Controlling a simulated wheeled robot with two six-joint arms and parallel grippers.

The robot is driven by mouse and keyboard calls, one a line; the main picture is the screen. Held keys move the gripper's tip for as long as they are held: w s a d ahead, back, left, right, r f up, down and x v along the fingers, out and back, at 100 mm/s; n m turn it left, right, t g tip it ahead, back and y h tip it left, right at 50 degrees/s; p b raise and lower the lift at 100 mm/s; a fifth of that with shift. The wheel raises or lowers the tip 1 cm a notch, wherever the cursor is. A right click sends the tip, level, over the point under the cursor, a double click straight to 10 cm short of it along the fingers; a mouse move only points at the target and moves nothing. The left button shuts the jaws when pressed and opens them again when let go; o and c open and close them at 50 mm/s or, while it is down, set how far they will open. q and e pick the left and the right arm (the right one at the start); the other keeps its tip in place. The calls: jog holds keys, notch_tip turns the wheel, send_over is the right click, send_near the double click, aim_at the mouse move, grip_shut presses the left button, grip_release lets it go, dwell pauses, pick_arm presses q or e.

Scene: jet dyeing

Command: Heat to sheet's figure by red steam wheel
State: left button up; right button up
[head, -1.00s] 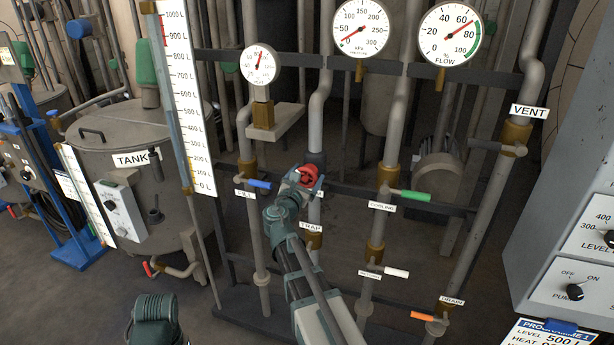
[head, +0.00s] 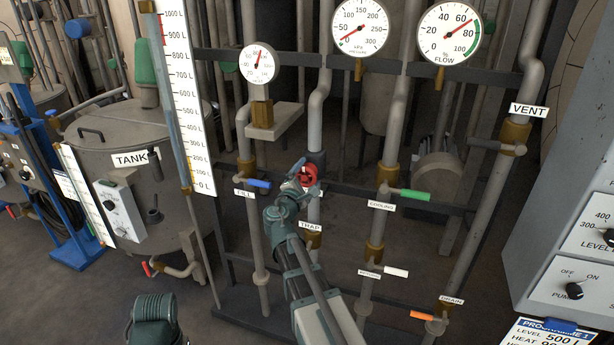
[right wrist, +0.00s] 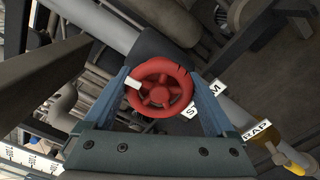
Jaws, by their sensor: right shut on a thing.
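The red steam wheel (head: 306,175) is on a vertical pipe in the middle of the head view. My right gripper (head: 302,181) is shut on its rim. In the right wrist view the red wheel (right wrist: 160,88) sits between the two blue fingers, with a white mark on its left side. The STEAM label is partly hidden. The small heat gauge (head: 257,63) is above and left, its needle pointing nearly straight up. The PROGRAMME 1 sheet (head: 545,333) is at the bottom right; it reads LEVEL 500 L, and its HEAT figure is cut off.
Close around the wheel are the blue FILL handle (head: 258,184), the green COOLING handle (head: 414,195) and the TRAP label (head: 311,225). A white handle (head: 396,272) and an orange DRAIN handle (head: 422,315) are lower right. A grey control cabinet (head: 565,240) stands at right.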

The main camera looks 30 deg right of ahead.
jog(key=shift+m, duration=0.6)
jog(key=o, duration=1)
jog(key=shift+o, duration=0.2)
jog(key=shift+s, duration=0.1)
jog(key=v, duration=1.3)
jog(key=shift+s+a, duration=0.25)
jog(key=s+a+f+m+g+y+p, duration=0.5)
jog(key=s+a+f+m+g+y, duration=0.15)
jog(key=a+f, duration=0.25)
jog(key=s+a+f+m+g+y+p, duration=0.1)
jog(key=s+a+f+g+y, duration=0.1)
jog(key=s+a, duration=0.3)
jog(key=s+a+f+m+g+y+p, duration=0.1)
jog(key=s+a+f+g+y, duration=0.2)
jog(key=a, duration=0.9)
jog(key=s+y, duration=0.1)
jog(key=s, duration=0.2)
jog(key=shift+a+m+p, duration=0.15)
jog(key=shift+m+p, duration=0.2)
jog(key=shift+p, duration=0.05)
